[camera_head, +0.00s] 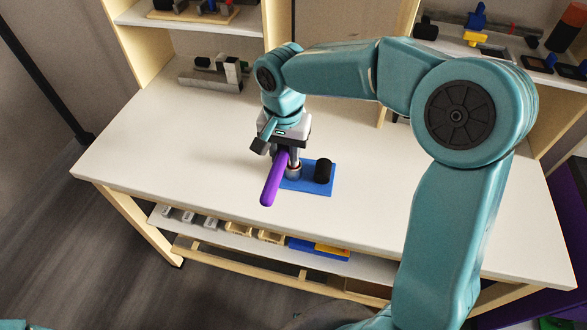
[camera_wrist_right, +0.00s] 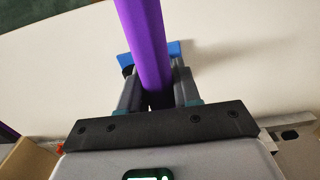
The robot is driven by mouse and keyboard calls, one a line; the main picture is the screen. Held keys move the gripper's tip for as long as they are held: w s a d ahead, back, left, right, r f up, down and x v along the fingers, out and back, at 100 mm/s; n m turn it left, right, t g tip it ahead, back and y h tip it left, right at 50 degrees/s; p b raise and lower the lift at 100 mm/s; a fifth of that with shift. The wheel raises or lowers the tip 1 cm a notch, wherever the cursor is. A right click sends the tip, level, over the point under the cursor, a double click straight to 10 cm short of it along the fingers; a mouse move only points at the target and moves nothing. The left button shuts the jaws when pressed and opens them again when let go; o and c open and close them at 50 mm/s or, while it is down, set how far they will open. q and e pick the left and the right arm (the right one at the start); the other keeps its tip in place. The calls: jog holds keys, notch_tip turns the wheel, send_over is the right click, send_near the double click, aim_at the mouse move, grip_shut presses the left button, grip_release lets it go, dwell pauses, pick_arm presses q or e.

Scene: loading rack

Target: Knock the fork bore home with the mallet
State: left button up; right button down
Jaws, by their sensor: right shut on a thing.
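My right gripper (camera_head: 284,158) is shut on the purple handle (camera_head: 271,186) of what looks like the mallet, above the middle of the white table. In the right wrist view the purple handle (camera_wrist_right: 145,45) runs from the top edge down between the two fingers (camera_wrist_right: 158,98). The mallet's head cannot be made out. Just behind and right of the handle is a blue plate (camera_head: 316,186) bearing a short metal cylinder (camera_head: 293,172) and a dark upright cylinder (camera_head: 323,171). I cannot tell which is the fork bore, or whether the mallet touches either. My left gripper is out of view.
The white tabletop (camera_head: 160,150) is clear to the left. A grey metal fixture (camera_head: 215,72) stands at its back left. Shelves with parts (camera_head: 475,38) rise behind. A lower shelf (camera_head: 235,230) holds small bins and blocks. My right arm spans the right side.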

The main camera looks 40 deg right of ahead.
notch_tip(320, 180, down, 6)
jog(key=f+b, duration=0.1)
jog(key=b, duration=0.5)
notch_tip(320, 180, up, 7)
jog(key=p, duration=0.5)
jog(key=shift+f+p, duration=0.15)
jog(key=shift+p, duration=0.25)
jog(key=shift+f, duration=0.1)
jog(key=shift+f, duration=0.15)
